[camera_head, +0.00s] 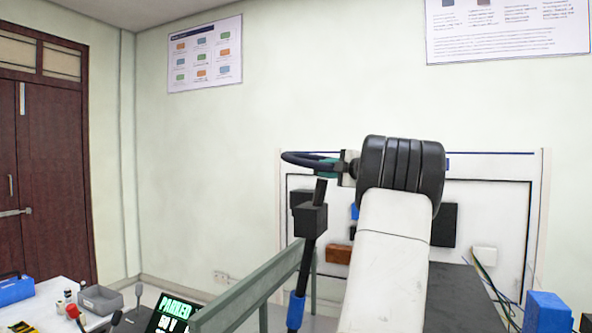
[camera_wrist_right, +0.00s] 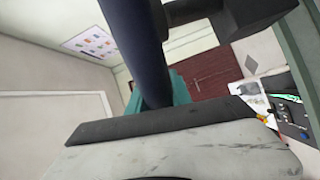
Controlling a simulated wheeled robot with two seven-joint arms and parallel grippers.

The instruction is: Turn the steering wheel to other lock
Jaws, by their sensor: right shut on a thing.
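The steering wheel (camera_head: 300,157) shows in the head view as a dark ring seen nearly edge-on, with a green part inside it. It stands above a dark column with a black box (camera_head: 311,219). My right gripper (camera_head: 342,167) is shut on the right side of its rim. My own wrist hides the gripper's fingertips in part. In the right wrist view the rim (camera_wrist_right: 138,50) is a thick dark bar that runs down to the gripper's dark finger edge (camera_wrist_right: 160,122). My left gripper is in neither view.
A grey-green frame rail (camera_head: 255,287) runs beside the column. A lit display (camera_head: 172,312) reading "PARKED" stands at lower left, near a white table (camera_head: 55,292) with a grey bin and a blue box. A white panel (camera_head: 500,185) with mounted parts stands behind. A blue block (camera_head: 546,312) is at lower right.

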